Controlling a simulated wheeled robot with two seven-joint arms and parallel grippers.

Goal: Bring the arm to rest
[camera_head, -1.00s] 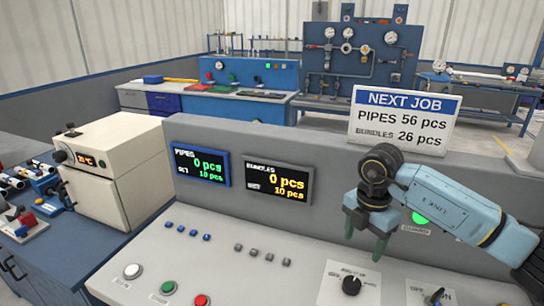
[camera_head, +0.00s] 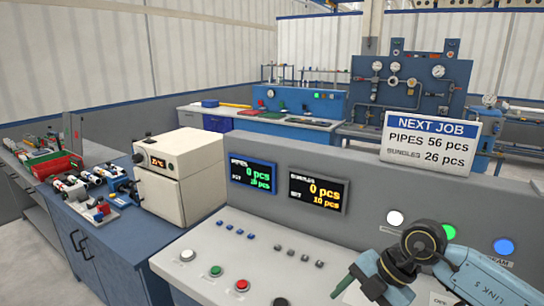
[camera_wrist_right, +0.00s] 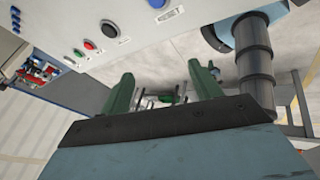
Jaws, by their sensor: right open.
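My right arm comes in from the lower right in the head view. Its gripper (camera_head: 362,292) is low in the picture, in front of the grey control console (camera_head: 215,262), pointing down and to the left. In the right wrist view the two green fingers of the gripper (camera_wrist_right: 163,88) stand well apart. Nothing is between them except distant floor and structure behind. The console's edge with buttons shows at the upper left of that view. I cannot tell the exact gap between gripper and console. My left gripper is not in view.
The console carries a pipes display (camera_head: 252,174), a bundles display (camera_head: 318,190), buttons and lamps. A job sign (camera_head: 430,144) stands above it. A cream oven (camera_head: 180,175) and small parts sit on a blue cabinet (camera_head: 105,240) at left. A gauge panel (camera_head: 405,90) is behind.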

